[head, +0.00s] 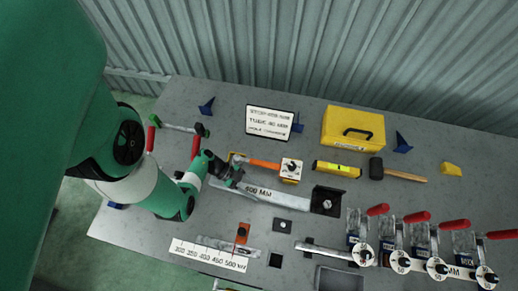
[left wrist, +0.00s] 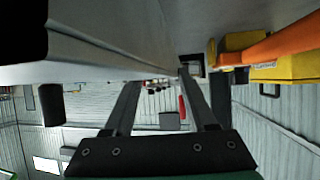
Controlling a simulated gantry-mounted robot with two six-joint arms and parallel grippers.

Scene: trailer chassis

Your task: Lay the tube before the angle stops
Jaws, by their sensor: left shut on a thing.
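The grey tube (head: 275,195), marked "400 MM", lies roughly level across the middle of the table in the head view. My right gripper is not in view.
Behind the tube lies an orange-handled tool (head: 264,163) by a square block (head: 291,170). A yellow level (head: 337,169), yellow case (head: 352,128) and mallet (head: 397,172) lie farther back. Red-handled clamps (head: 420,217) line the right. A scale strip (head: 208,254) lies in front.

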